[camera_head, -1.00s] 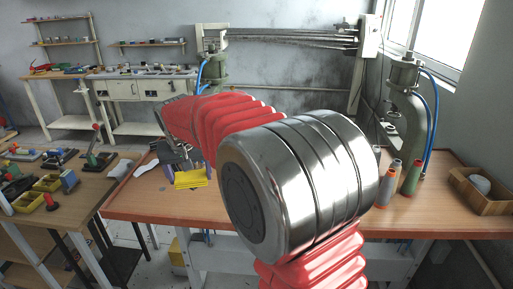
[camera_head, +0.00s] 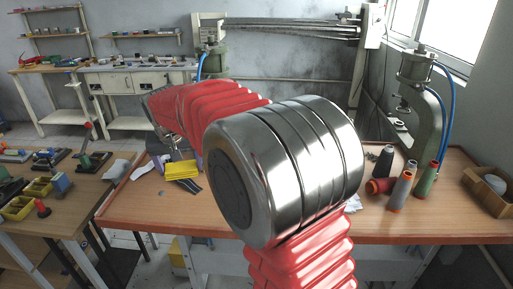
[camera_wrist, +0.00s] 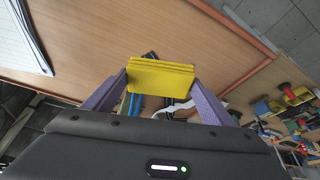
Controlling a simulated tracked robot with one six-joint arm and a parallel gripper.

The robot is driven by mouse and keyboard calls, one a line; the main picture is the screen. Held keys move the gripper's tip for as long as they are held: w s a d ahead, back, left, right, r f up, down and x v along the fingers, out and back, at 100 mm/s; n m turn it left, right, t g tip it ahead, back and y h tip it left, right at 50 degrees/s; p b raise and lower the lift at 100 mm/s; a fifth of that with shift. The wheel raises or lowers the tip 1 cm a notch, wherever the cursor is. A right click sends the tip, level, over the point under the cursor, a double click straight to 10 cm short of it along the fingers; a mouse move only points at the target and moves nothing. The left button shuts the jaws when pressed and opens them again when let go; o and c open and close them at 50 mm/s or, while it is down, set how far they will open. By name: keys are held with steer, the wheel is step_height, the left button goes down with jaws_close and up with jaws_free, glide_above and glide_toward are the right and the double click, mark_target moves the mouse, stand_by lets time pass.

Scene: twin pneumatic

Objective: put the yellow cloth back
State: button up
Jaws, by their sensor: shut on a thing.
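The yellow cloth (camera_head: 182,168), a folded flat stack, is over the left part of the wooden bench (camera_head: 250,222) in the head view. In the wrist view the cloth (camera_wrist: 160,77) sits between the two purple fingers of my gripper (camera_wrist: 161,84), which is shut on it. The fingers press its left and right ends.
Thread spools (camera_head: 400,187) stand and lie on the bench's right side, near a wooden box (camera_head: 487,190) and a green press (camera_head: 428,120). A cluttered table (camera_head: 60,215) stands left.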

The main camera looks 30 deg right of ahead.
steer(key=shift+d, duration=0.35)
